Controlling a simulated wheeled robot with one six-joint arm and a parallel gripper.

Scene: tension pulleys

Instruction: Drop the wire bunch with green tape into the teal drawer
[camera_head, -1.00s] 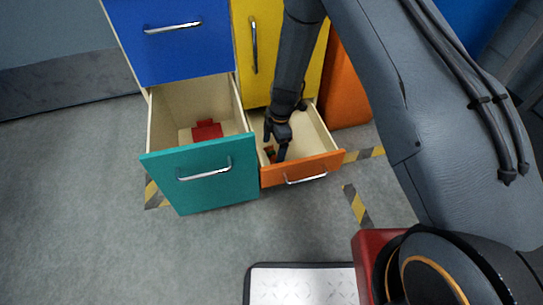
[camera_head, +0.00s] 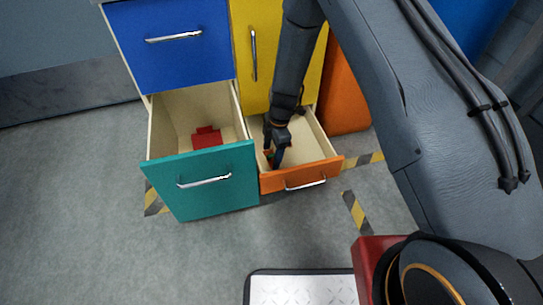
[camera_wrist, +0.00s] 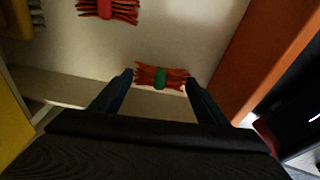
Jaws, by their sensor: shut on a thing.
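The wire bunch with green tape (camera_wrist: 161,77) has reddish wires around a green band. It shows in the wrist view between the two fingertips of my gripper (camera_wrist: 159,80), which is shut on it. In the head view my gripper (camera_head: 273,160) reaches down inside the open orange drawer (camera_head: 300,178), and the bunch is hard to make out there. I cannot tell whether the bunch touches the drawer floor. The teal drawer (camera_head: 202,182) stands open just left of the orange drawer, with a red item (camera_head: 207,137) inside.
Another wire bunch, with red tape (camera_wrist: 108,8), lies on the pale surface in the wrist view. The blue drawer (camera_head: 170,40) above the teal one and the yellow door (camera_head: 262,50) are closed. The teal drawer's side wall stands left of my gripper.

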